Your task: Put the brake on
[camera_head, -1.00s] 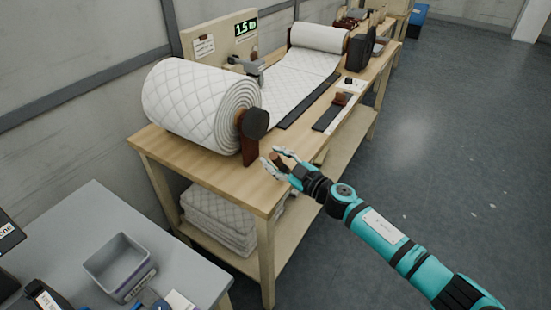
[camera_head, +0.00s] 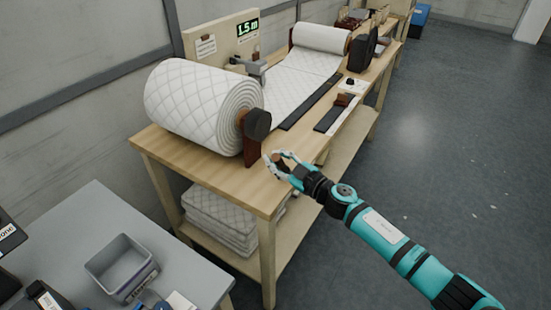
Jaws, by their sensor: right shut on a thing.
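A large white quilted wadding roll (camera_head: 195,105) lies on the near end of the wooden bench. My left gripper is out of view.
Wadding runs back along the bench (camera_head: 215,180) to a smaller roll (camera_head: 320,39), past a display reading 1.5 m (camera_head: 248,28). Folded wadding (camera_head: 220,218) lies on the lower shelf. A grey table with a bin (camera_head: 122,267) stands at front left. The floor at right is clear.

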